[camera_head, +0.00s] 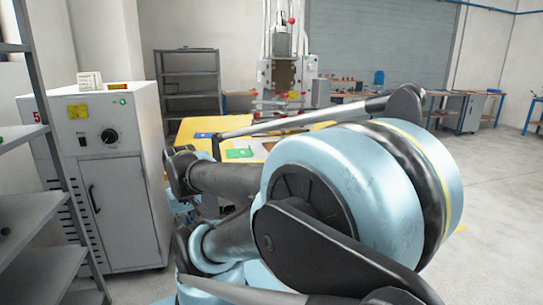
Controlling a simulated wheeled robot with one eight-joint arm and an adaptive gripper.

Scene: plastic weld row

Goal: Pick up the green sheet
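The green sheet (239,154) is small in the head view and lies flat on the yellow work table (188,128) beyond my arm. Its lower edge is close to my arm links, and I cannot tell whether part of it is hidden. My arm fills the middle and right foreground with large light-blue and dark joints. I cannot make out my gripper's fingers; they are out of view or hidden behind the arm links. No contact between my arm and the sheet can be seen.
A blue sheet (204,135) lies left of the green one. A welding machine (284,75) stands behind the table. A white oven cabinet (104,165) and a grey shelf rack (40,215) stand at left. Workbenches (455,95) line the back right. The right floor is clear.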

